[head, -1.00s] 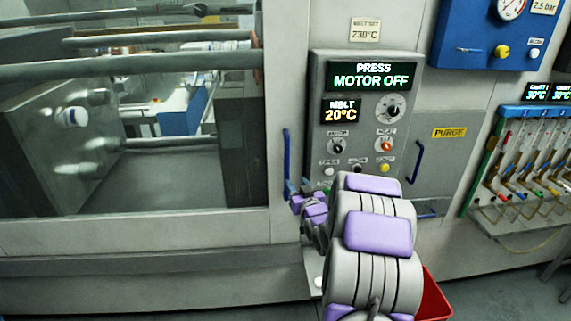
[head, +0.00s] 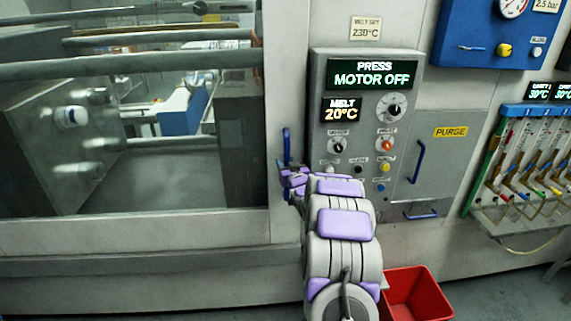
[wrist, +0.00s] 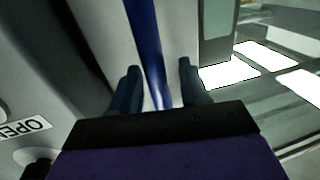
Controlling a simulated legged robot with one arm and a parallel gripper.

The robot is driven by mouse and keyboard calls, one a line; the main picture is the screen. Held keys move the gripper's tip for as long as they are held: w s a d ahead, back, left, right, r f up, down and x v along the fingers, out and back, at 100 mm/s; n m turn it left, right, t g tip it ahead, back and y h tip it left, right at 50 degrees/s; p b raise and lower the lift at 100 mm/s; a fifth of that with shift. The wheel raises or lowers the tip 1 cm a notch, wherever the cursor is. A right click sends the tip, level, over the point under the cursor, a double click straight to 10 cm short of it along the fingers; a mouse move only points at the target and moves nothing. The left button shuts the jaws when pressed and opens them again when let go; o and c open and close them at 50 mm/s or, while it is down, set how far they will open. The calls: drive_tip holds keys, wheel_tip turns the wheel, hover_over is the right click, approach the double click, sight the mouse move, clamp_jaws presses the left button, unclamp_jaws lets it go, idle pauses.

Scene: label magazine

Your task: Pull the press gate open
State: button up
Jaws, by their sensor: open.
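The press gate (head: 135,222) is the large windowed panel at the left in the head view, and it looks closed. Its blue vertical handle (head: 286,146) stands at the gate's right edge, beside the control panel. In the wrist view the handle (wrist: 150,45) runs down between the two fingers of my gripper (wrist: 160,85). The fingers are open, one on each side of the bar, with gaps visible. In the head view my gripper (head: 287,170) is at the handle's lower part, and my arm partly hides that end.
The control panel (head: 355,110) reads PRESS MOTOR OFF, with knobs and buttons close to the right of my arm. A purge cover (head: 455,150) with another blue handle (head: 417,162) is further right. A red bin (head: 415,290) stands on the floor.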

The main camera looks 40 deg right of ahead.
drive_tip(key=shift+w+d+f, duration=0.1)
drive_tip(key=shift+w+d, duration=0.3)
drive_tip(key=shift+a, duration=0.35)
drive_tip(key=shift+c, duration=1)
drive_tip(key=shift+s+d, duration=0.1)
drive_tip(key=shift+d, duration=0.15)
drive_tip(key=c, duration=0.5)
clamp_jaws()
